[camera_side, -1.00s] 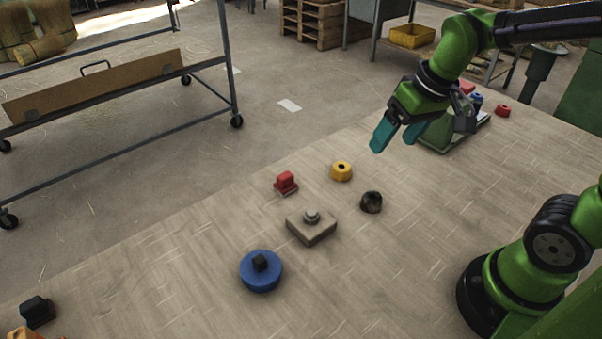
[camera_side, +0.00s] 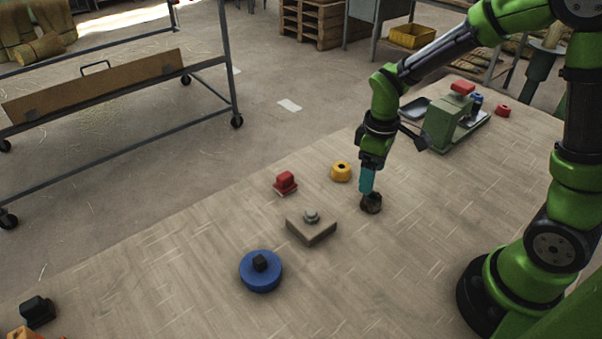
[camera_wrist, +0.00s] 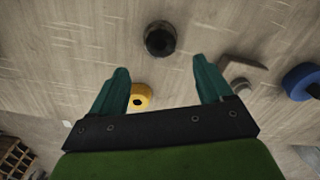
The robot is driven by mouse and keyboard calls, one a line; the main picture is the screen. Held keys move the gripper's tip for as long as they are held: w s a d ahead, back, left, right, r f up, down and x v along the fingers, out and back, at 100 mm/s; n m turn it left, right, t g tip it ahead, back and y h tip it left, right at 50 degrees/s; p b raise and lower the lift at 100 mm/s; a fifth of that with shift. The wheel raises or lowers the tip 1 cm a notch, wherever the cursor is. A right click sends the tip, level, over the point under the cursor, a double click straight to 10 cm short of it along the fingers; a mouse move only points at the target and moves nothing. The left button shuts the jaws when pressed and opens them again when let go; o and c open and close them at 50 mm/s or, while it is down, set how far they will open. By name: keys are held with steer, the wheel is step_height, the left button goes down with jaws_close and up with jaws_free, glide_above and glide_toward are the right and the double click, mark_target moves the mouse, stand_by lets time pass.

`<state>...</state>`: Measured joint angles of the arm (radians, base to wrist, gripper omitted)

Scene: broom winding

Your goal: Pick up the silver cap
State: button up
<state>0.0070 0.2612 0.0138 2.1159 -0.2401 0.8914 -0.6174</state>
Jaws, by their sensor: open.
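The silver cap (camera_side: 312,215) sits on top of a square beige block (camera_side: 314,232) in the middle of the table. In the wrist view the block (camera_wrist: 246,68) is right of the fingers, and a small grey piece (camera_wrist: 241,86) on it seems to be the cap. My gripper (camera_side: 367,190) points down with teal fingers, right of the cap and close above a dark round piece (camera_side: 371,204). In the wrist view my gripper (camera_wrist: 164,68) has its fingers spread with nothing between them. The dark piece (camera_wrist: 160,39) lies just beyond the fingertips.
A yellow ring (camera_side: 341,171) and a red piece (camera_side: 286,182) stand behind the block. A blue disc with a black knob (camera_side: 260,277) is at its front left. A green machine (camera_side: 443,124) stands at the back right. The front right table is clear.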

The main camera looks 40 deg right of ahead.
mark_target(371, 196)
steer(key=f, duration=0.6)
steer(key=shift+s, duration=0.4)
steer(key=shift+f, duration=0.5)
steer(key=c, duration=1.1)
